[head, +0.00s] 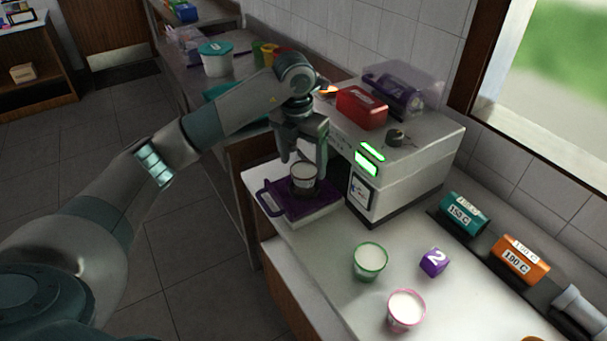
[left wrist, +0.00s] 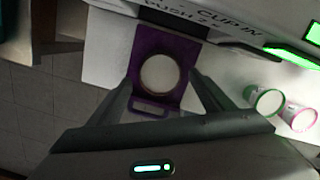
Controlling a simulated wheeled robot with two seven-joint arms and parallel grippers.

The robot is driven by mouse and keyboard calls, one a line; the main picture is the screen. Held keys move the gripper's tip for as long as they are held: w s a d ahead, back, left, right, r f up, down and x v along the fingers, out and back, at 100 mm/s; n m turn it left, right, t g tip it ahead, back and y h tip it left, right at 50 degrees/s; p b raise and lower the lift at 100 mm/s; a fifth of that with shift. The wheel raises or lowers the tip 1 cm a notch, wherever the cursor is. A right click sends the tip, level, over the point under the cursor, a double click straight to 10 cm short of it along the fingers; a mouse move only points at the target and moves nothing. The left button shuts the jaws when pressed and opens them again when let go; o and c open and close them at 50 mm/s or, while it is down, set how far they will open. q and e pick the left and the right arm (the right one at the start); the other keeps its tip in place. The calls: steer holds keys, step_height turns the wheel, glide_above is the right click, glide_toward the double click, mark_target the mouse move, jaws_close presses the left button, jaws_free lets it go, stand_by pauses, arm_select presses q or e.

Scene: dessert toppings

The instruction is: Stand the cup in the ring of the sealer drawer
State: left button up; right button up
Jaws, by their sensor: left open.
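The cup (head: 304,177), with white contents, stands upright at the ring of the purple sealer drawer (head: 279,207). The drawer is pulled out from the white sealer machine (head: 416,163). In the left wrist view the cup (left wrist: 160,75) appears as a pale round top over the purple drawer (left wrist: 150,38); its lower part and the ring are hidden there. My left gripper (head: 305,160) is open, with its fingers on either side of the cup. Whether the fingers touch the cup cannot be told. My right gripper is not in view.
A green-rimmed cup (head: 370,261) and a pink-rimmed cup (head: 405,309) stand on the counter at the front. A purple block marked 2 (head: 434,262) lies beside them. Teal (head: 464,214) and orange (head: 519,259) blocks with temperature labels sit along the wall.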

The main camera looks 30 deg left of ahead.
mark_target(301, 173)
arm_select(q)
steer(key=r, duration=0.2)
steer(key=r+b, duration=0.1)
steer(key=r, duration=0.2)
steer(key=shift+s+r, duration=0.3)
steer(key=shift+s+r+b, duration=0.15)
steer(key=shift+r+b, duration=0.15)
steer(key=shift+r, duration=0.35)
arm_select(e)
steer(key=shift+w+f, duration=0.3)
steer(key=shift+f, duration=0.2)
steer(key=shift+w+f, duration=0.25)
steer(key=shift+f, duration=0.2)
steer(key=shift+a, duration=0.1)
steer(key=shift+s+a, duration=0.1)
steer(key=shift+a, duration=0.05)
arm_select(q)
steer(key=shift+c, duration=0.7)
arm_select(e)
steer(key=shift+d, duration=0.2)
